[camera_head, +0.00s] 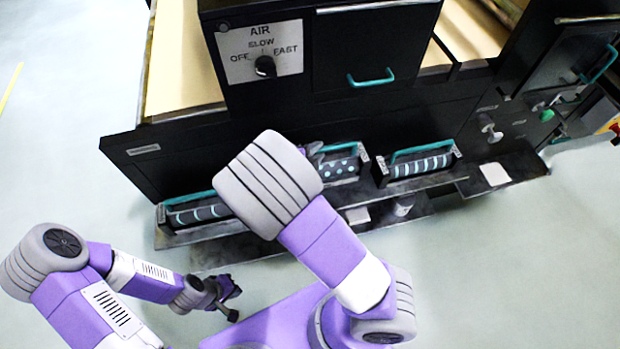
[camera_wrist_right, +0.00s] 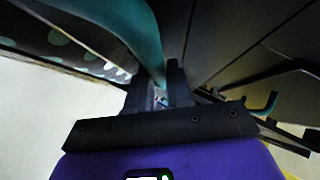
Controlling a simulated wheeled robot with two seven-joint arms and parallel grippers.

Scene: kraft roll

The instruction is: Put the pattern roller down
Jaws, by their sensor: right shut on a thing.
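The dotted pattern roller (camera_head: 341,168), dark with pale teal dots and a teal handle, is at the front shelf of the black machine, between two striped rollers. My right arm covers its left part. In the right wrist view the dotted roller (camera_wrist_right: 60,42) is at upper left, and its teal handle (camera_wrist_right: 140,35) runs down into my right gripper (camera_wrist_right: 160,92), which is shut on it. I cannot tell whether the roller touches the shelf. In the head view my right gripper is mostly hidden behind my arm. My left gripper (camera_head: 234,301) is empty, low over the floor, fingers apart.
A striped roller (camera_head: 425,164) stands right of the dotted one, another (camera_head: 195,213) at the shelf's left end. The black shelf (camera_head: 440,181) runs along the machine. Above are a speed dial (camera_head: 265,67) and a drawer with a teal handle (camera_head: 371,78). The floor in front is clear.

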